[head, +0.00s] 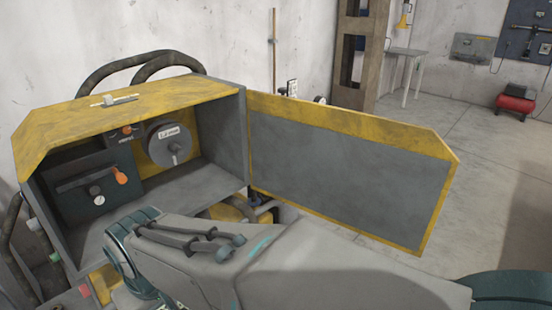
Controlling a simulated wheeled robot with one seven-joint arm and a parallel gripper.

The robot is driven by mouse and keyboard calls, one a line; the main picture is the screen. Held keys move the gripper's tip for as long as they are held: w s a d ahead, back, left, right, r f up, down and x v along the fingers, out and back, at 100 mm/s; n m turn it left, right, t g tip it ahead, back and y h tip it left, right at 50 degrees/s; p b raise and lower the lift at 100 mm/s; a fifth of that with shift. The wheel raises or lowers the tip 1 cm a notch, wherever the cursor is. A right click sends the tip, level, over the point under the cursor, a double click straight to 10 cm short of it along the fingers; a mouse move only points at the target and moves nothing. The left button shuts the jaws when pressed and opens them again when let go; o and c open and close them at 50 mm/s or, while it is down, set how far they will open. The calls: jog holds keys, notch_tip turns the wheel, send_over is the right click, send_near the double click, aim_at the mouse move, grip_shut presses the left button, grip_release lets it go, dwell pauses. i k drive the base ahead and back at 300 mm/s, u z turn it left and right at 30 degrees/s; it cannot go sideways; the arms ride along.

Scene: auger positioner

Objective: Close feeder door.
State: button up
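The feeder door (345,165) is a grey panel with a yellow border. It stands wide open, hinged at the right edge of the feeder box (222,135) and swung out to the right. The box has a yellow top and a grey interior, and its front is open. My arm crosses the lower middle of the view, in front of the box and below the door. My gripper is not visible, so its state and any contact with the door do not show.
Inside the box are a dark unit (85,190) with an orange knob (121,176) and a round grey disc (170,143). Dark hoses (140,62) curve behind the box. Concrete floor (480,190) is open to the right, with a red machine (515,103) far back.

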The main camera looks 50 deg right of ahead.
aim_at(388, 181)
jog(key=u, duration=2.05)
jog(key=k, duration=2.9)
jog(key=z, duration=1.05)
